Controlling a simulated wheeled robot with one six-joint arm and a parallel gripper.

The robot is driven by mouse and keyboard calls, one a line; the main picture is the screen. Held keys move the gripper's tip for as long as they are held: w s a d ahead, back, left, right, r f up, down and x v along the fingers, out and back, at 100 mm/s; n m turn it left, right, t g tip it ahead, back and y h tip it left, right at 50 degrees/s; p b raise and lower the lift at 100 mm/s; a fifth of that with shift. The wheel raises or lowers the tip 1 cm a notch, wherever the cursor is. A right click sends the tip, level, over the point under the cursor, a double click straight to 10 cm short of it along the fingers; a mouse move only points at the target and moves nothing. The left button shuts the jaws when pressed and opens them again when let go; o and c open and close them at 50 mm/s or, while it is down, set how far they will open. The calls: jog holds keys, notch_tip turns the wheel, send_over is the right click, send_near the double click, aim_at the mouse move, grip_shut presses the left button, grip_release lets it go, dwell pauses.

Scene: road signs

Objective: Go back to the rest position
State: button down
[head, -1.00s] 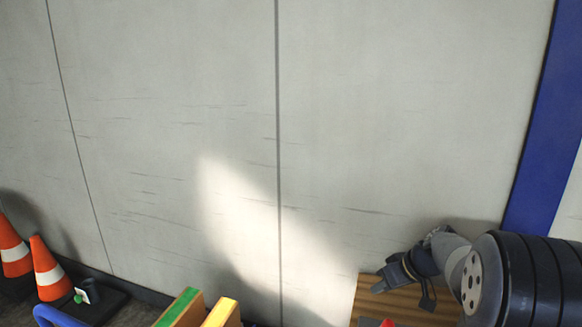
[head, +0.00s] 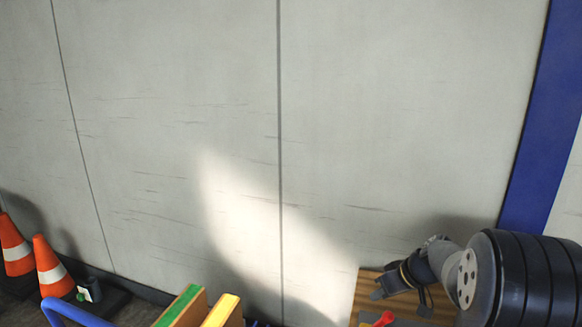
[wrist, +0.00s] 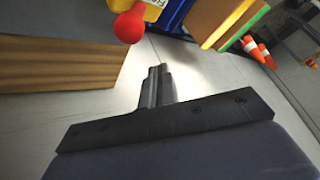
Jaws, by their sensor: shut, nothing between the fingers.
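My gripper (wrist: 156,85) shows in the wrist view with its fingers together and nothing between them. It points across a pale surface, between a wooden block or board on the left and several coloured things at the top. In the head view my gripper (head: 385,286) is at the lower right, in front of a wooden board (head: 370,275). My dark arm covers part of that board.
A red rounded piece (wrist: 129,27) is close beyond the fingers. Yellow and green edged boards (head: 195,308) and a blue rail (head: 68,312) stand at the bottom. Orange cones (head: 48,265) are at the left. A large pale wall (head: 160,130) fills the back.

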jog(key=a+f+g+h+p, duration=0.1)
jog(key=a+f+h+p, duration=0.1)
jog(key=shift+s+g+p, duration=0.15)
jog(key=shift+g+p, duration=0.2)
jog(key=shift+g, duration=0.05)
jog(key=shift+a+f+g+h+p, duration=0.2)
jog(key=shift+a+h+p, duration=0.05)
jog(key=shift+h+p, duration=0.35)
jog(key=shift+a+f+g+h+p, duration=0.2)
jog(key=shift+h+p, duration=0.25)
jog(key=shift+h, duration=0.15)
jog(key=shift+w+a+f+n+h+p, duration=0.3)
jog(key=shift+w+a+h+p, duration=0.15)
jog(key=shift+w+a+h, duration=0.35)
jog(key=shift+w+a+f+n+h+p, duration=0.2)
jog(key=shift+w+a+f+h+p, duration=0.15)
jog(key=shift+w+a+h, duration=0.45)
jog(key=shift+w+r, duration=0.1)
